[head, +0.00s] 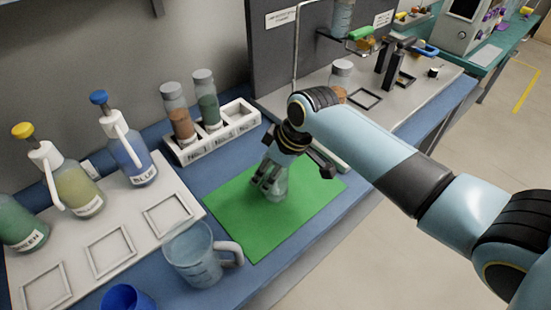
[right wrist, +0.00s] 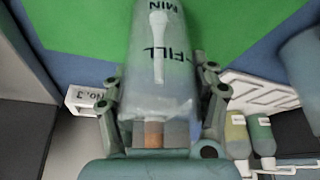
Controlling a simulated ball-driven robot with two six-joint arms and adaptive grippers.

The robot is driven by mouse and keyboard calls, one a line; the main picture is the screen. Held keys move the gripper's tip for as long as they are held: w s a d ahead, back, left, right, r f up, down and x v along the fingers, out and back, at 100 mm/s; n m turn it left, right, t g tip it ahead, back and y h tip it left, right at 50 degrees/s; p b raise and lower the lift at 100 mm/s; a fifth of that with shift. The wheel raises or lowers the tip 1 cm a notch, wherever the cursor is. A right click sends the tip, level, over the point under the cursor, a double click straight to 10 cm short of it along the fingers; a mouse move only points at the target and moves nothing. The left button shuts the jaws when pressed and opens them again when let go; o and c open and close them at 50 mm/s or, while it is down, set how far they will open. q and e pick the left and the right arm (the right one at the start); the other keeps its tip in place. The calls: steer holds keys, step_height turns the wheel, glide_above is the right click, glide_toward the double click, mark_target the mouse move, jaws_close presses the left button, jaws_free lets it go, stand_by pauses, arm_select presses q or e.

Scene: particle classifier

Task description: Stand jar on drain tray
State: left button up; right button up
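A clear jar (right wrist: 160,75) with dark lettering, FILL and MIN, is between the fingers of my right gripper (right wrist: 160,98). In the head view, the jar (head: 276,188) is below the right gripper (head: 272,178), over the green mat (head: 240,228). The fingers flank the jar and appear to touch its sides. The jar looks roughly upright; I cannot tell whether its base touches the mat. No label marks a drain tray. A pale tray with square outlines (head: 138,222) lies left, under the pump bottles. My left gripper is not in view.
A clear handled jug (head: 192,256) stands close left of the mat. A blue cup (head: 127,298) is at the front. A white rack (head: 214,143) holds two capped jars behind the mat. Pump bottles stand left. A grey platform (head: 330,83) with another jar is behind right.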

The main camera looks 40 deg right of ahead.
steer(key=c, duration=0.7)
steer(key=shift+r, duration=0.15)
